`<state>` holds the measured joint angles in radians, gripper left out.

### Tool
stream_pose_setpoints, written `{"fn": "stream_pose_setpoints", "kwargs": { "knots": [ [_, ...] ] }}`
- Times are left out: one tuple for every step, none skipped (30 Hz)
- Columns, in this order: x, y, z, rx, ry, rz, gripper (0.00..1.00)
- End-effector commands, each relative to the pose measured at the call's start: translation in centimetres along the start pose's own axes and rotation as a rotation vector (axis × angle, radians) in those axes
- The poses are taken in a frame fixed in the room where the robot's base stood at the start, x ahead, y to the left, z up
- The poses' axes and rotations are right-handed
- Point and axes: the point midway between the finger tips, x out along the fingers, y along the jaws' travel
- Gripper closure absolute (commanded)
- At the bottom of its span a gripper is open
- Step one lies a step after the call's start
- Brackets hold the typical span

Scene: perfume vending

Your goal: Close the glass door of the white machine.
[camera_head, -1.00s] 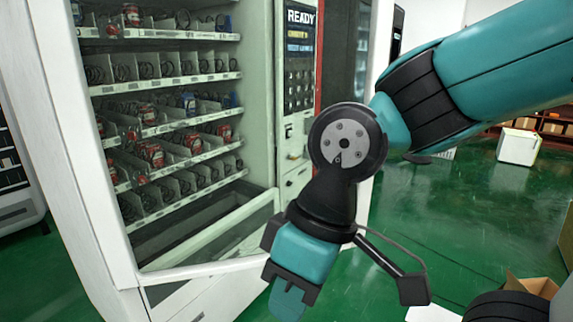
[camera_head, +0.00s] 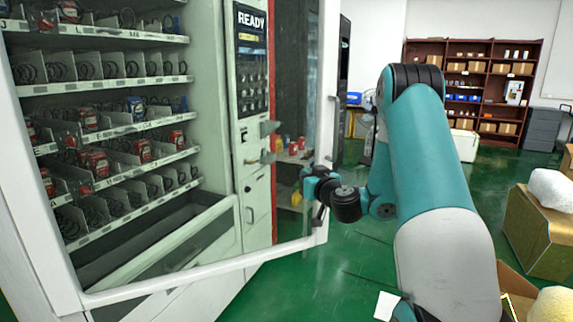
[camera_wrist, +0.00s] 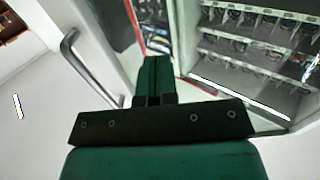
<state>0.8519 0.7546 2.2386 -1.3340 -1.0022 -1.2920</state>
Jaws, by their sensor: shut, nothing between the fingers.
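The white machine (camera_head: 210,120) fills the left of the head view, with shelves of small goods inside. Its glass door (camera_head: 290,80) stands ajar, its white-framed free edge (camera_head: 325,60) out to the right of the machine front and its bottom rail running left. A metal handle (camera_head: 335,140) is on that edge; it also shows in the wrist view (camera_wrist: 85,70). My gripper (camera_head: 307,185) is at the lower part of the free edge, below the handle. Contact with the door cannot be told. In the wrist view my gripper (camera_wrist: 156,65) is shut and empty, right of the handle.
Open cardboard boxes (camera_head: 540,235) with white packing stand on the green floor at right. A brown shelf rack (camera_head: 470,75) and grey drawers (camera_head: 542,128) are at the back right. The green floor between the machine and the boxes is largely clear.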

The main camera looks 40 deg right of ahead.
Motion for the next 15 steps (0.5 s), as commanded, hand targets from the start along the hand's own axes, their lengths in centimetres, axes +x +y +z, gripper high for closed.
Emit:
{"fn": "stream_pose_setpoints", "kwargs": {
  "knots": [
    [0.4, 0.1, -0.4, 0.000, 0.001, 0.002, 1.00],
    [0.7, 0.0, -0.6, 0.000, 0.001, 0.001, 1.00],
    [1.2, -0.1, -0.7, -0.001, 0.001, -0.001, 1.00],
    [1.6, -0.1, -0.7, -0.001, 0.000, -0.002, 1.00],
    [2.1, -0.1, -0.8, 0.000, 0.001, -0.003, 1.00],
    [2.7, -0.1, -0.9, -0.002, 0.001, -0.003, 1.00],
    [3.2, -0.2, -0.9, -0.001, 0.001, -0.004, 1.00],
    [3.7, -0.2, -0.9, -0.001, 0.000, -0.004, 1.00],
    [4.4, -0.2, -1.0, -0.002, 0.001, -0.004, 1.00],
    [4.9, -0.2, -1.0, -0.001, 0.001, -0.005, 1.00],
    [5.4, -0.3, -1.0, -0.002, 0.000, -0.005, 1.00],
    [6.1, -0.2, -0.9, -0.002, 0.000, -0.005, 1.00],
    [6.6, -0.2, -1.0, -0.002, 0.001, -0.005, 1.00],
    [7.1, -0.3, -1.0, -0.002, 0.001, -0.005, 1.00],
    [7.8, -0.3, -1.0, -0.002, 0.001, -0.005, 1.00]
  ]
}}
